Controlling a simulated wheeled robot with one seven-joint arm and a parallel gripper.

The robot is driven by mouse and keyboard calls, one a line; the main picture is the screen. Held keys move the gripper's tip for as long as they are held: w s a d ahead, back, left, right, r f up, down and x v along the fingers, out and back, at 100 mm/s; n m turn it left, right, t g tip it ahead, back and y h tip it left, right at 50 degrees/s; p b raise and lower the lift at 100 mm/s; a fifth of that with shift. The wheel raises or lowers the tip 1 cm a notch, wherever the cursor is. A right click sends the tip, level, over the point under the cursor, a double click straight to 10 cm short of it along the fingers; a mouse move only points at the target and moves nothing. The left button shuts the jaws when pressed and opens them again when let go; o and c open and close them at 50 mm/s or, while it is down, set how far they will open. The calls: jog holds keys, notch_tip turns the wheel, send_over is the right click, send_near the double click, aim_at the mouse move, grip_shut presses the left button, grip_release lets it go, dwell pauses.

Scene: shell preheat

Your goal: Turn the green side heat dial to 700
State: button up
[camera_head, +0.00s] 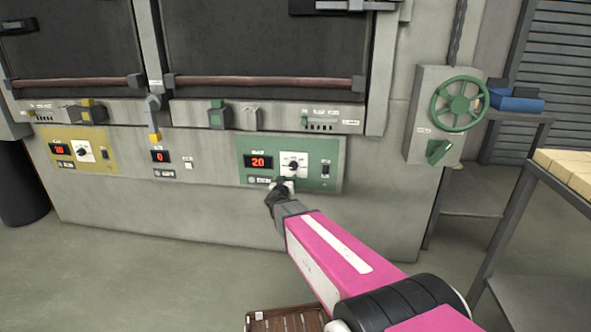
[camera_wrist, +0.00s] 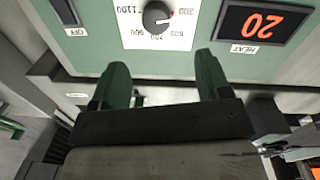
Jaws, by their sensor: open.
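The green heat panel (camera_head: 318,174) is on the furnace front. Its black round dial (camera_head: 293,166) sits on a white numbered plate, and its red display (camera_head: 258,162) reads 20. In the wrist view the panel appears upside down, with the dial (camera_wrist: 157,16) at the top edge and the display (camera_wrist: 262,24) to its right. The dial plate shows numbers such as 700, 900 and 1100. My gripper (camera_head: 284,184) is just below the dial in the head view. In the wrist view my gripper (camera_wrist: 161,72) is open and empty, its two fingers apart from the dial.
A yellow panel (camera_head: 102,152) with a similar dial is at the left, and a middle display (camera_head: 160,157) reads 0. A green handwheel (camera_head: 459,103) is on the right wall unit. A metal rack (camera_head: 500,215) stands at the right. The floor (camera_head: 150,270) in front is clear at left.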

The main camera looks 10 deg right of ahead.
aim_at(293, 168)
jog(key=x, duration=1.1)
jog(key=shift+s+d, duration=0.15)
jog(key=shift+d, duration=0.05)
jog(key=shift+r, duration=0.1)
jog(key=c, duration=0.9)
